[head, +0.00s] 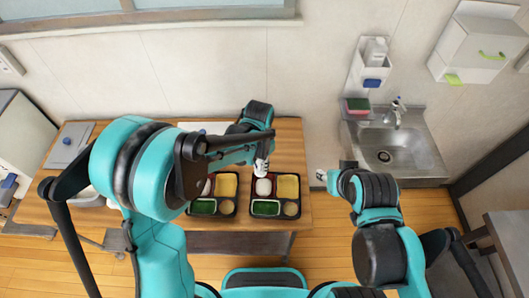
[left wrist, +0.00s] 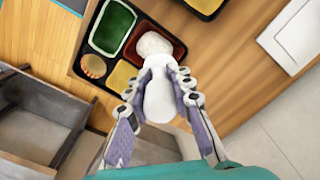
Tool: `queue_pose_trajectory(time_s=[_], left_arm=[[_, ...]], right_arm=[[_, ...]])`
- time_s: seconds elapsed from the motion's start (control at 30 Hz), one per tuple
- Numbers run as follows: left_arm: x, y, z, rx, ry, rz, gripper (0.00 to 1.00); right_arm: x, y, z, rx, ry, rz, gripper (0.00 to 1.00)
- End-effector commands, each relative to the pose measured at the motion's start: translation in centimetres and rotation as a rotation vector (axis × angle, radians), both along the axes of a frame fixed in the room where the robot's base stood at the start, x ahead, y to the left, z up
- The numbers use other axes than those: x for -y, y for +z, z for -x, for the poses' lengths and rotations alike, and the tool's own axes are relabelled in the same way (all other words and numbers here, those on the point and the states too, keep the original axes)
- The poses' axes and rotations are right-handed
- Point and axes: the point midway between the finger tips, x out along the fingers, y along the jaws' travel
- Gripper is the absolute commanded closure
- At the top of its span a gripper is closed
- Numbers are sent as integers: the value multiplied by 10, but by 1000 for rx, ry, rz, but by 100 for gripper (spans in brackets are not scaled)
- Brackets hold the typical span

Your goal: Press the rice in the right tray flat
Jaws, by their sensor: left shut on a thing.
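The right tray (head: 283,215) is dark, with a white rice mound (head: 264,187) in its back left compartment. The rice (left wrist: 154,43) looks rounded on top in the left wrist view, in a red-lined compartment. My left gripper (head: 262,165) is just above and behind that rice. It is shut on a white, rounded, paddle-like tool (left wrist: 160,98), whose end points at the rice. I cannot tell whether the tool touches the rice. My right gripper (head: 322,175) is off the table's right edge, away from the trays; its jaws are too small to read.
The right tray also holds green, yellow and round tan food. The left tray (head: 226,215) stands close beside it, with similar food. A white flat thing (left wrist: 290,35) lies on the wooden table. A sink (head: 385,157) is at the right.

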Motion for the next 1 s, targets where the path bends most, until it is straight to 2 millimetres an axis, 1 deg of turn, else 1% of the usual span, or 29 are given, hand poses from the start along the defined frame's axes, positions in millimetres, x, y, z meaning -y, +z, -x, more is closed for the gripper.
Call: queue_pose_trajectory(time_s=[0.03,0.17,0.37,0.7,0.83,1.0], left_arm=[[7,6,1,0,-29,0,100],[13,2,3,0,-62,0,100],[13,-12,3,0,-61,0,100],[12,-47,3,0,-60,0,100],[12,-53,3,0,-59,0,100],[12,-53,3,0,-59,0,100]], right_arm=[[0,8,0,0,0,0,60],[0,7,0,-1,0,0,60],[0,-3,0,0,0,0,60],[0,-26,0,0,0,0,60],[0,-30,0,0,0,0,60],[0,-29,0,0,0,0,60]])
